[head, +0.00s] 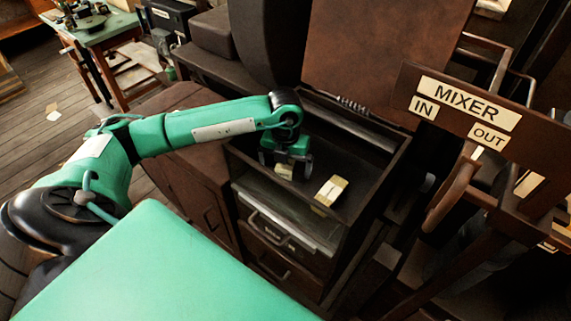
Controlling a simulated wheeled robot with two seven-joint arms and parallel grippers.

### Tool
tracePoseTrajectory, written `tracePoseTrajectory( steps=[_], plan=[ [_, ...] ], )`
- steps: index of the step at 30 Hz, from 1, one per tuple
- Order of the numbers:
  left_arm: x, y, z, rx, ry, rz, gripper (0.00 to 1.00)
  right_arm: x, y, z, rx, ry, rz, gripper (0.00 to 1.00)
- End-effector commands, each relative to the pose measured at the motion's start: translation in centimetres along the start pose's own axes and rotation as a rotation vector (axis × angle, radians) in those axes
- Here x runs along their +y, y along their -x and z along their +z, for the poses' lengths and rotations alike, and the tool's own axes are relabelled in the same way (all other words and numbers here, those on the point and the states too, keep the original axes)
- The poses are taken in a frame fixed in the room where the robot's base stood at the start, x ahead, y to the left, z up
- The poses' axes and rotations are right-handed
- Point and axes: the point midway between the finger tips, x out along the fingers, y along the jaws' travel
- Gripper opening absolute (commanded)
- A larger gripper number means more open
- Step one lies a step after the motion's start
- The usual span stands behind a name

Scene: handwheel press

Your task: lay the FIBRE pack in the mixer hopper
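The mixer hopper (372,183) is an open dark box-like tray at the centre of the head view, beside the MIXER sign (465,102). My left gripper (286,168) points down inside its left part, with its fingers apart. A small pale pack (284,172) shows between and below the fingers, partly hidden; I cannot tell whether it touches them. A second cream and yellow pack (331,191) lies in the hopper to the right, clear of the gripper. The labels on both packs are too small to read, so I cannot tell which is FIBRE. My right gripper is out of view.
A raised brown lid or panel (385,45) stands behind the hopper. A brown lever handle (452,192) is to the right, under the IN and OUT labels. Drawers with metal handles (270,232) sit below the hopper. A green workbench (105,30) stands far left.

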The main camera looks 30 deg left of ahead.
Motion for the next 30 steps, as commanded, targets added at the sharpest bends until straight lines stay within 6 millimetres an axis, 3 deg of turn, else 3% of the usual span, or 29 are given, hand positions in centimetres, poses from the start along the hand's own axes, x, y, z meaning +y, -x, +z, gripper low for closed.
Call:
tracePoseTrajectory(
  steps=[8, 21, 30],
  plan=[
    [0.0, 0.9, 0.1, -0.003, 0.000, -0.002, 1.00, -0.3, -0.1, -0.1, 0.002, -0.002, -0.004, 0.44],
    [-0.1, 9.8, 0.1, -0.005, 0.000, -0.002, 1.00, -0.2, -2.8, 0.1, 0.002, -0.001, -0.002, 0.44],
    [0.0, 12.3, 0.1, -0.001, 0.000, 0.000, 1.00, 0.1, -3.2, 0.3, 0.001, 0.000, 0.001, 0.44]
  ],
)
